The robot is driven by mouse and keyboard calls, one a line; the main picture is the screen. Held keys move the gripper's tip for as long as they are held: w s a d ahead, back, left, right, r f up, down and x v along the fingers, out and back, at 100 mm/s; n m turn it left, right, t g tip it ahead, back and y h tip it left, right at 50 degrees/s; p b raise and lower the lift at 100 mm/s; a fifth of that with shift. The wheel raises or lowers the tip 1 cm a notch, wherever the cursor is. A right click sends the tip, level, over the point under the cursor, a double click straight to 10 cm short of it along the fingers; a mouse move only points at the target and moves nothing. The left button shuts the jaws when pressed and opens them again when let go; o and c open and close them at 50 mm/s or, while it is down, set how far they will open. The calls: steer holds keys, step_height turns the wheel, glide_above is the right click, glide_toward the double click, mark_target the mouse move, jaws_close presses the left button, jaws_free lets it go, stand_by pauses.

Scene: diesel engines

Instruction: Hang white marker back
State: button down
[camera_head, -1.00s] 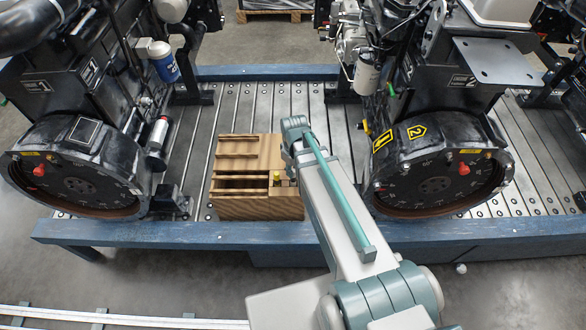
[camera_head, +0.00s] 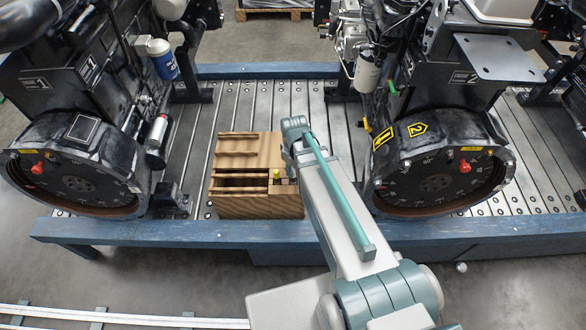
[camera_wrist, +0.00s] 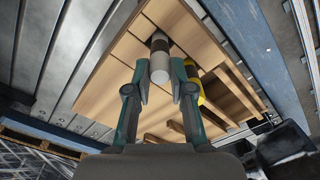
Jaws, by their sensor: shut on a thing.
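The white marker (camera_wrist: 159,62) shows in the wrist view as a short pale grey-white cylinder with a darker far end. My gripper (camera_wrist: 161,78) is shut on it, with one teal finger on each side. The marker is over the wooden holder (camera_wrist: 112,70); I cannot tell whether its far end touches the wood or sits in a hole. The holder also shows in the head view (camera_head: 250,148), standing on the slatted bench. A yellow marker (camera_wrist: 196,84) stands in the holder just right of my gripper. In the head view my arm hides the gripper and the white marker.
Black diesel engines stand on both sides of the holder, the left one (camera_head: 75,165) and the right one (camera_head: 440,160). The blue bench edge (camera_head: 180,234) runs along the front. Bare slats (camera_head: 270,105) lie behind the holder.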

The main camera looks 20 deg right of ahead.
steer(key=c, duration=0.9)
jaws_free()
steer(key=shift+c, duration=0.2)
steer(key=shift+o, duration=0.2)
steer(key=o, duration=0.4)
steer(key=shift+r+p, duration=1.3)
steer(key=shift+r, duration=0.6)
step_height(320, 180, up, 6)
steer(key=p, duration=0.4)
steer(key=shift+s+f, duration=0.1)
